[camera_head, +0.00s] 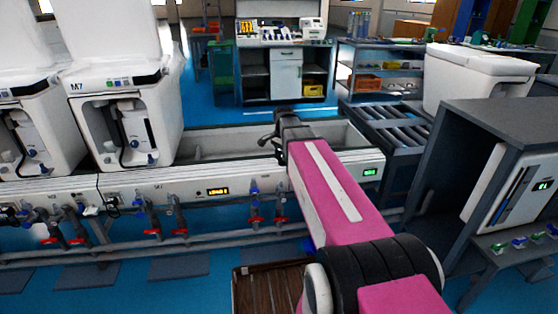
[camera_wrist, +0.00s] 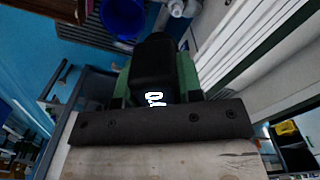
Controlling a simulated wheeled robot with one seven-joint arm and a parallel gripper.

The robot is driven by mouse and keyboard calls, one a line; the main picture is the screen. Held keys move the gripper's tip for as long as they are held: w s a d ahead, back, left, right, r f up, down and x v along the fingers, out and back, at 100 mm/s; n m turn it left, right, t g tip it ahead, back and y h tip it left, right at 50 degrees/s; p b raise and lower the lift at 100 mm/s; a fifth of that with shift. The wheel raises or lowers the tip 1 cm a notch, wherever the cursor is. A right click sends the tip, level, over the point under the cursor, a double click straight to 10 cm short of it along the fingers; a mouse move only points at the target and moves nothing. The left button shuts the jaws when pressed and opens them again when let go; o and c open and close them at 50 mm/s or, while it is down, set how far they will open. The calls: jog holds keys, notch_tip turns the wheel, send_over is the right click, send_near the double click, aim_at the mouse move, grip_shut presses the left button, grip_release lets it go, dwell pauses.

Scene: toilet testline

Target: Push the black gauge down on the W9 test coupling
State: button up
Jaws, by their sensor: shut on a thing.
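The black gauge (camera_wrist: 154,68) shows in the wrist view with a lit white readout. It sits between the two green finger pads of my gripper (camera_wrist: 156,78), which is shut on it. In the head view my gripper (camera_head: 276,138) is a small dark shape at the far end of my pink arm, over the white trough of the test line; the gauge cannot be made out there. I cannot pick out the W9 test coupling or its label. A blue round part (camera_wrist: 122,18) and a white fitting (camera_wrist: 176,8) show beyond the gauge in the wrist view.
The test line (camera_head: 215,195) has blue and red valves (camera_head: 180,232) and pipes along its front. A white toilet unit marked M7 (camera_head: 125,110) stands to the left. A grey cabinet (camera_head: 480,120) and a roller conveyor (camera_head: 390,125) are to the right. Part of the trough is empty.

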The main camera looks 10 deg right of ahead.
aim_at(281, 157)
jog(key=shift+w+d+f+m, duration=0.1)
jog(key=shift+w+f+m, duration=0.5)
jog(key=shift+f, duration=1.25)
jog(key=shift+w+a+f+m, duration=0.1)
jog(key=shift+w+f+m, duration=0.55)
jog(key=shift+f, duration=1.25)
jog(key=shift+w+d+f+m, duration=0.1)
jog(key=shift+w+f+m, duration=0.5)
jog(key=shift+f, duration=1.25)
jog(key=shift+s+f, duration=0.1)
jog(key=shift+f, duration=1.65)
jog(key=o, duration=1)
jog(key=shift+o, duration=0.2)
notch_tip(281, 157, up, 11)
jog(key=shift+s, duration=0.1)
jog(key=s+f+n, duration=0.5)
jog(key=s+n, duration=0.2)
jog(key=s, duration=0.3)
jog(key=s+f+n, duration=0.4)
jog(key=s+n, duration=0.4)
jog(key=s, duration=0.3)
jog(key=shift+f, duration=0.35)
